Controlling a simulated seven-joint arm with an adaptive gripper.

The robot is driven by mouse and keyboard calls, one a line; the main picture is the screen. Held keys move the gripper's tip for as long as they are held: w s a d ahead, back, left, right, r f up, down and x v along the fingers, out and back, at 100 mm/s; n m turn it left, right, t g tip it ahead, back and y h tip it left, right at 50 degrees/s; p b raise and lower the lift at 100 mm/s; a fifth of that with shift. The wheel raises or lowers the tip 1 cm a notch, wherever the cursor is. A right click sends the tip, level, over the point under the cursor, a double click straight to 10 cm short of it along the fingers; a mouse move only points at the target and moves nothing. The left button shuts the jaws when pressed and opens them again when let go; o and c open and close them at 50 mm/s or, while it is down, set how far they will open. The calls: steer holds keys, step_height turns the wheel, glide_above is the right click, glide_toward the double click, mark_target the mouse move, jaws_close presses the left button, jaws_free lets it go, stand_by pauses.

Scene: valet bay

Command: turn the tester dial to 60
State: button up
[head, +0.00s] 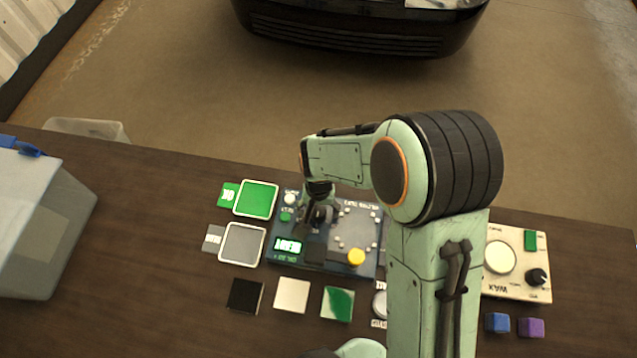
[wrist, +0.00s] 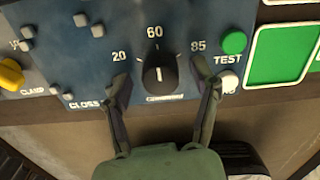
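The black tester dial (wrist: 160,75) sits on the blue tester panel (wrist: 145,14), with the numbers 20, 60 and 85 printed around it. A short pale mark on the dial appears to point up, about towards 60. My gripper (wrist: 166,86) is open, one finger on each side of the dial, with a visible gap between each finger and the dial. In the head view my gripper (head: 320,215) reaches down over the blue tester (head: 283,258), and it largely hides the dial there.
A green TEST button (wrist: 234,43) and a white button (wrist: 228,82) are close to the right finger. A yellow clamp knob (head: 356,257) is on the tester. Green (head: 256,199) and grey (head: 242,244) framed pads lie left of it, and a WAX unit (head: 515,284) stands right.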

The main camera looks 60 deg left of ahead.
mark_target(318, 211)
steer(key=shift+r, duration=0.15)
step_height(318, 211, up, 12)
stand_by(0.5)
stand_by(0.3)
